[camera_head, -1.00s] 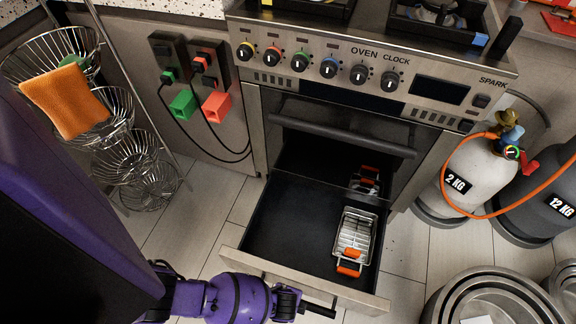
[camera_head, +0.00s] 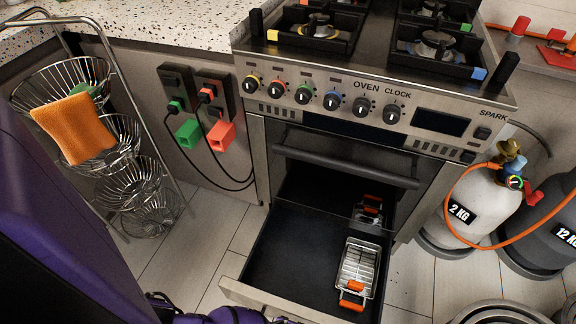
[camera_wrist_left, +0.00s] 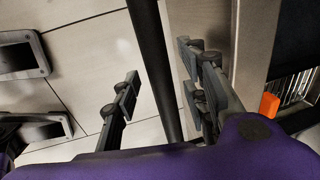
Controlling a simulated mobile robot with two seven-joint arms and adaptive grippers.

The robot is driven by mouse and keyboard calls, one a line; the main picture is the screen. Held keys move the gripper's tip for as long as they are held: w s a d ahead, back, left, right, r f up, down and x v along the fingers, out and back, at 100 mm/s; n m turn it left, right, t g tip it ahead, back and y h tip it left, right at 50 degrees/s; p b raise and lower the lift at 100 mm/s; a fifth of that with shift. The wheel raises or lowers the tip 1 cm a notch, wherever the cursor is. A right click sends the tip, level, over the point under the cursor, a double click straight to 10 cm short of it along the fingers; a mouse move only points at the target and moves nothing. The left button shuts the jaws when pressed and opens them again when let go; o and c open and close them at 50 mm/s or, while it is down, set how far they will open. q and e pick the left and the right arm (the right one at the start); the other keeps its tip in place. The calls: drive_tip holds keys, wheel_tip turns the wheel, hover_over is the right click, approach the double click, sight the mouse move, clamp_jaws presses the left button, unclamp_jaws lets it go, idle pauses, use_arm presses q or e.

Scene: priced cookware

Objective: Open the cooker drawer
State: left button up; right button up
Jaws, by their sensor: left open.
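The cooker drawer (camera_head: 261,287) under the oven is pulled well out, and its dark inside is exposed. A metal grill basket with orange handles (camera_head: 359,265) lies in it, with another orange-handled piece (camera_head: 369,209) farther back. In the left wrist view, the drawer's dark handle bar (camera_wrist_left: 152,65) runs between the spread fingers of my left gripper (camera_wrist_left: 160,82). The gripper is open, and I see gaps on both sides of the bar. In the head view the fingers are below the bottom edge. My right gripper is not in view.
The oven door with its handle (camera_head: 345,161) is above the drawer. Gas cylinders (camera_head: 468,213) with an orange hose stand at right, pots (camera_head: 500,312) at lower right. A wire basket rack (camera_head: 130,185) stands at left. Tiled floor is free left of the drawer.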

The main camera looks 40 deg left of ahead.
use_arm(q)
wheel_tip(320, 180, up, 12)
drive_tip(key=s, duration=0.2)
drive_tip(key=shift+s+d+f, duration=0.15)
drive_tip(key=shift+d, duration=0.1)
drive_tip(key=shift+d, duration=0.1)
idle(0.4)
